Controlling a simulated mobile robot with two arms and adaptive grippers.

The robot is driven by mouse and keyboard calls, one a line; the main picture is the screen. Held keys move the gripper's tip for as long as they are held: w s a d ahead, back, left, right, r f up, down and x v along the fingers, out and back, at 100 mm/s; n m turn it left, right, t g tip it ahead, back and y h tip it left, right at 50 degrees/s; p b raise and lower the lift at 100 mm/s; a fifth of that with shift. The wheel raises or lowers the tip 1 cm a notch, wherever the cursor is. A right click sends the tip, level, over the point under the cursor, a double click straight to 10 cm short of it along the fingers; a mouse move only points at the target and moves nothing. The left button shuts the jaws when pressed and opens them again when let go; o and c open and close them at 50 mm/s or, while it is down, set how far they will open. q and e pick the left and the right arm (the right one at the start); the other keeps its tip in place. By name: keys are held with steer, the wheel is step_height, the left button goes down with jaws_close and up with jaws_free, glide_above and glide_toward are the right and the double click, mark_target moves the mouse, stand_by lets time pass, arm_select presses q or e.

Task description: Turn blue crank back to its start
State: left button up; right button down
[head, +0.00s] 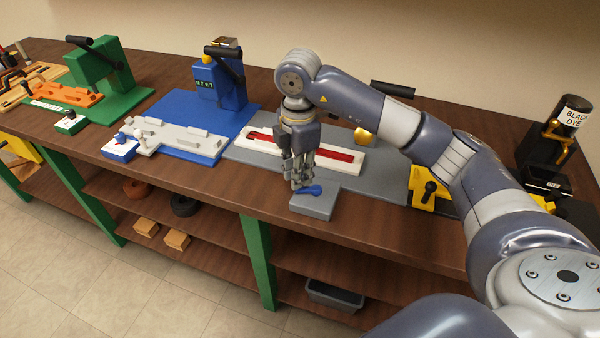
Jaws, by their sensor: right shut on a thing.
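The blue crank (310,191) sits on a grey block (315,206) at the front edge of the grey station on the workbench. My right gripper (300,183) points down over the block. Its fingers are shut on the crank at the crank's left part, and they hide that part. The crank's blue arm shows to the right of the fingers. My left gripper is not in the head view.
Behind the block lies a white tray (352,169) with a red strip. A blue station (228,118) and a green station (120,100) stand to the left. A yellow block (424,190) with a black knob and a black dye bottle (571,115) are to the right.

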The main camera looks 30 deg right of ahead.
steer(key=shift+w+d+r+m+p, duration=0.15)
steer(key=shift+w+m, duration=0.15)
steer(key=shift+m, duration=0.45)
steer(key=shift+w+d+f+m+p, duration=0.1)
steer(key=shift+w+d+m, duration=0.15)
steer(key=shift+m, duration=0.45)
steer(key=shift+w+d+r+m+p, duration=0.15)
steer(key=shift+w+m, duration=0.15)
steer(key=shift+m, duration=0.45)
steer(key=c, duration=1.4)
jaws_free()
steer(key=shift+f, duration=0.15)
steer(key=shift+c, duration=0.2)
step_height(320, 180, up, 12)
steer(key=shift+s, duration=0.1)
